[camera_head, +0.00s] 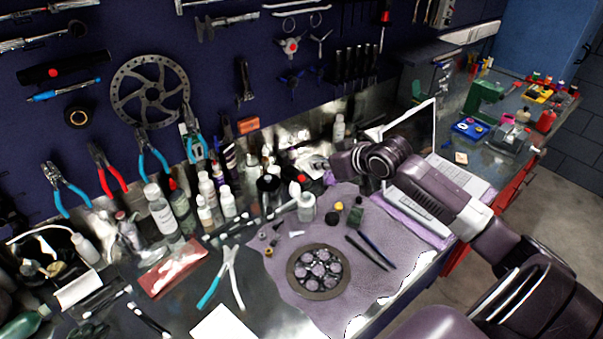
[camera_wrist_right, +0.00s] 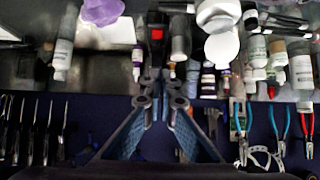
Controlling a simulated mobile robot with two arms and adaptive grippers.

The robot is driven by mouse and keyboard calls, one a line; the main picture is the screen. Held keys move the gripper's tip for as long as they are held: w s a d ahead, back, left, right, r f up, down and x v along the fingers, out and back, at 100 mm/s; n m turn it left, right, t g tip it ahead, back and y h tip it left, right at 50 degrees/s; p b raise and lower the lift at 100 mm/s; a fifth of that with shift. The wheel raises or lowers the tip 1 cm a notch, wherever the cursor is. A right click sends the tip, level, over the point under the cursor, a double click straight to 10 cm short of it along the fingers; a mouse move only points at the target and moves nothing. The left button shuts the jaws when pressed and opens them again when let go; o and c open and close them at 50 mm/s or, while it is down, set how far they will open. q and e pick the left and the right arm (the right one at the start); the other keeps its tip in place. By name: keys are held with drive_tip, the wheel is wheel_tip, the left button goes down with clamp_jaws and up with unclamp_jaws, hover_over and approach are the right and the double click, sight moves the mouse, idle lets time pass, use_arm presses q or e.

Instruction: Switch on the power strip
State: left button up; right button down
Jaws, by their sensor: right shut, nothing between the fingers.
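A narrow dark block with a red patch (camera_wrist_right: 157,36) lies just beyond my right fingertips in the wrist view. It may be the power strip with its switch, but I cannot tell for sure. I cannot pick out a power strip in the head view. My right gripper (camera_wrist_right: 158,92) is shut and empty, its blue-grey fingers close together at the tips, pointing at the dark block. I cannot tell whether they touch it. In the head view my right arm reaches in from the lower right, its wrist near the back of the bench by the laptop (camera_head: 462,178). My left gripper is not in view.
Bottles (camera_head: 161,212) crowd the bench beside the wall. A purple cloth (camera_head: 310,235) carries a round cassette (camera_head: 318,270) and small tools. Pliers (camera_head: 67,190) and a brake disc (camera_head: 150,90) hang on the dark wall panel. A second worktop (camera_head: 480,150) stands at the right.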

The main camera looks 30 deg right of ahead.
drive_tip(key=p, duration=0.2)
hover_over(301, 179)
drive_tip(key=s, duration=0.2)
drive_tip(key=f, duration=0.4)
drive_tip(key=shift+w+a+f, duration=0.15)
drive_tip(key=shift+w+f, duration=0.05)
drive_tip(key=shift+w, duration=0.05)
drive_tip(key=f+p, duration=0.1)
drive_tip(key=f, duration=0.2)
drive_tip(key=shift+w, duration=0.2)
drive_tip(key=shift+f, duration=0.55)
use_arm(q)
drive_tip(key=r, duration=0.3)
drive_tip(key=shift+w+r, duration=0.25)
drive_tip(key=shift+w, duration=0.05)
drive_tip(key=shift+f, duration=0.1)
use_arm(e)
drive_tip(key=shift+w+f, duration=0.1)
drive_tip(key=shift+w, duration=0.05)
